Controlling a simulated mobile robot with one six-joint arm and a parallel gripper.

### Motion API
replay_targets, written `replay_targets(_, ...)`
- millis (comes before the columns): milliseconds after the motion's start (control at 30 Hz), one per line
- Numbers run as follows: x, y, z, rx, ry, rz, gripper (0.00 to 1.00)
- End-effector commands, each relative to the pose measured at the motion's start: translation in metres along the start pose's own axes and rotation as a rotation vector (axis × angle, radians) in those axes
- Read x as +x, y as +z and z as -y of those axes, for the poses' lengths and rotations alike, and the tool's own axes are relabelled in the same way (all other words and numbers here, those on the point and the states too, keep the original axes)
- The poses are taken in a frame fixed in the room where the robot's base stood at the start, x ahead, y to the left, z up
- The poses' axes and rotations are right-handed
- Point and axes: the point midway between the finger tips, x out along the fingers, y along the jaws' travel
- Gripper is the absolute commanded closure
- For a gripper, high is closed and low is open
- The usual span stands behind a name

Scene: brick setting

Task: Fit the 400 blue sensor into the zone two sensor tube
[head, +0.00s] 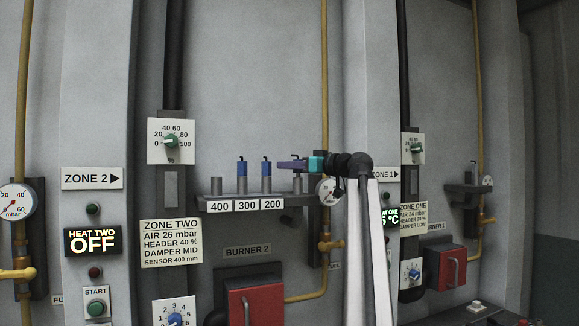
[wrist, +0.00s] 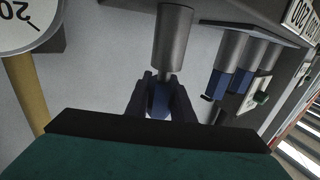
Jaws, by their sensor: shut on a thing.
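My gripper (head: 288,165) is shut on a blue sensor (wrist: 158,98) just above the zone two sensor tube (head: 297,184), a grey metal tube at the right end of the shelf. In the wrist view my gripper's fingers (wrist: 162,88) pinch the blue body, and the grey tube (wrist: 173,45) is in line with it. The sensor's thin grey end meets the tube mouth; I cannot tell how far it is inside. In the head view the fingers mostly hide the sensor. The 400 holder (head: 216,186) on the shelf is empty.
Two other blue sensors stand in the 300 holder (head: 242,169) and the 200 holder (head: 266,169), close left of my gripper. A yellow pipe (head: 324,90) and a round gauge (head: 327,190) are close on the right. The wall above is clear.

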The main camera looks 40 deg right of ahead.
Motion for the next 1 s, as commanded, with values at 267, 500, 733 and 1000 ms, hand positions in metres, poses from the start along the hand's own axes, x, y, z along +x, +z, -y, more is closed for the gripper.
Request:
replay_targets(267, 0.000, 0.006, 0.000, 0.000, 0.000, -0.001, 1.00)
replay_targets(500, 0.000, 0.011, 0.000, 0.000, 0.000, -0.001, 1.00)
replay_targets(733, 0.000, 0.012, 0.000, 0.000, 0.000, 0.000, 0.59)
replay_targets(1000, 0.000, 0.012, 0.000, 0.000, 0.000, 0.000, 0.49)
